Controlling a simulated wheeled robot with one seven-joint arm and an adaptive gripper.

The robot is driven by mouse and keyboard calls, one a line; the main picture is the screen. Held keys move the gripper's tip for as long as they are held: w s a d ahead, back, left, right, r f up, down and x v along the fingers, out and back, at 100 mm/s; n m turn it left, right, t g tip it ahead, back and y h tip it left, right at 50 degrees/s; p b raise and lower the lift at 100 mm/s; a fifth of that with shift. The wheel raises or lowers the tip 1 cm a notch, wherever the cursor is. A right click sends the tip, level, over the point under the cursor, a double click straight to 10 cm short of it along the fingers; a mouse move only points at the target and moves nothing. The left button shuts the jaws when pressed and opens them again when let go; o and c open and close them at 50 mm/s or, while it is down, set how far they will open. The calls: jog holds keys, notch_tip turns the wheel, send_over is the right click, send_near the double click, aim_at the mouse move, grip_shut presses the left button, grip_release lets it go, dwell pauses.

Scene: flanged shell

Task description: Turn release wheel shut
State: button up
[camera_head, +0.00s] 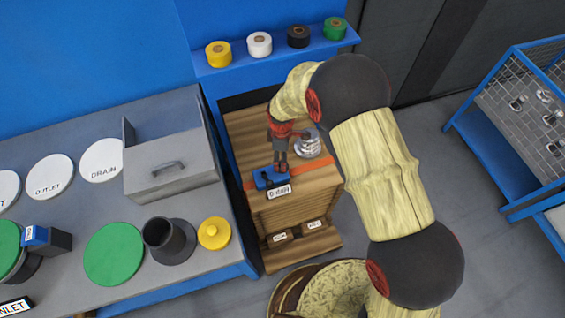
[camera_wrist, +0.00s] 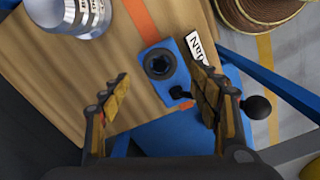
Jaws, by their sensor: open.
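A small blue block (camera_head: 262,180) sits on the wooden crate, beside a white label (camera_head: 279,191). In the wrist view the blue block (camera_wrist: 148,55) carries a dark round part (camera_wrist: 158,64) with a hollow centre, which may be the release wheel. A small black part (camera_wrist: 180,92) sits at its lower edge. My gripper (camera_head: 279,165) points down over the blue block. In the wrist view my gripper (camera_wrist: 158,78) has its fingers wide apart, with the block between and beyond them. Nothing is held. I cannot tell whether the wheel is open or shut.
A silver cylindrical fitting (camera_head: 308,145) stands on the wooden crate (camera_head: 300,195) close to my gripper. A grey bench (camera_head: 110,210) with a box, discs and a flanged pipe (camera_head: 170,240) lies left. Tape rolls line a blue shelf (camera_head: 275,60). A blue cage (camera_head: 520,100) stands right.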

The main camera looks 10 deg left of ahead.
jog(key=shift+f+b, duration=0.5)
jog(key=shift+f, duration=2.25)
jog(key=c, duration=0.3)
jog(key=c, duration=0.7)
jog(key=shift+c, duration=0.8)
